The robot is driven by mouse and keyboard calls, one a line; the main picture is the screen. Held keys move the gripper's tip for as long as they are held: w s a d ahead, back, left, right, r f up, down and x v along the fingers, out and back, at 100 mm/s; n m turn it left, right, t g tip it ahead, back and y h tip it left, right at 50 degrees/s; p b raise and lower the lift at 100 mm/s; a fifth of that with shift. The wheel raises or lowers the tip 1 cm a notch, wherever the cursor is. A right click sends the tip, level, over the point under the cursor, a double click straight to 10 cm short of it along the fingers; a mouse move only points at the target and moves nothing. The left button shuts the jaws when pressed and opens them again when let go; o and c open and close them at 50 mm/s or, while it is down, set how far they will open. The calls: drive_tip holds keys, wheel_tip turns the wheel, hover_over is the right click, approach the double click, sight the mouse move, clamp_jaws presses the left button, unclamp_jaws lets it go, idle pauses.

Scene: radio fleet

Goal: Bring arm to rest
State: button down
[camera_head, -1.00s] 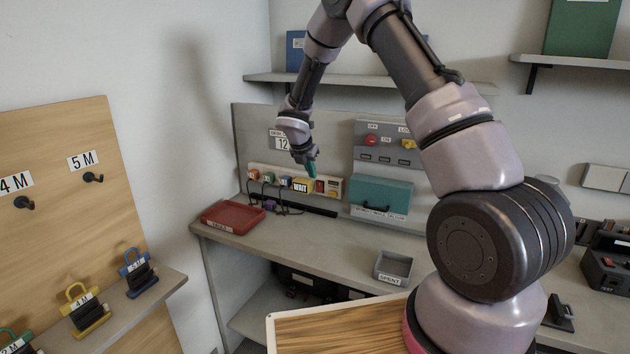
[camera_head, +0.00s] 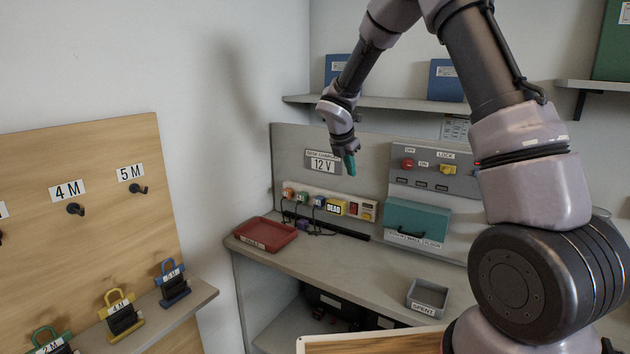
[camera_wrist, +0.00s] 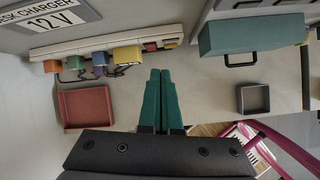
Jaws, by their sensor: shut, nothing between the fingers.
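My arm reaches up and over the workbench from the right in the head view. My gripper (camera_head: 350,164) hangs in the air in front of the back panel, below the shelf and near the 12 V sign (camera_head: 322,163). Its teal fingers also show in the wrist view (camera_wrist: 161,98). They are pressed together with nothing between them. The fingertips are above the charger strip (camera_head: 332,203) and apart from it.
A shelf (camera_head: 390,102) runs behind my arm. Padlock-like tags (camera_head: 172,284) stand on a ledge at left. The bench front is mostly clear.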

drive_tip(key=s+d+r+m+y, duration=0.1)
drive_tip(key=s+d+r+m, duration=0.3)
drive_tip(key=s+r+m, duration=0.45)
drive_tip(key=s+d+r+m+y, duration=0.1)
drive_tip(key=s+d+r+m, duration=0.3)
drive_tip(key=s+r+m, duration=0.5)
drive_tip(key=s+r+m+t+y, duration=0.1)
drive_tip(key=s+r+m, duration=0.1)
drive_tip(key=s+m, duration=0.4)
drive_tip(key=s+a+r+m+t+y, duration=0.1)
drive_tip(key=s+m+y, duration=0.1)
drive_tip(key=s+m, duration=0.5)
drive_tip(key=s, duration=0.5)
drive_tip(key=shift+s+r+t, duration=0.3)
drive_tip(key=shift+r, duration=0.05)
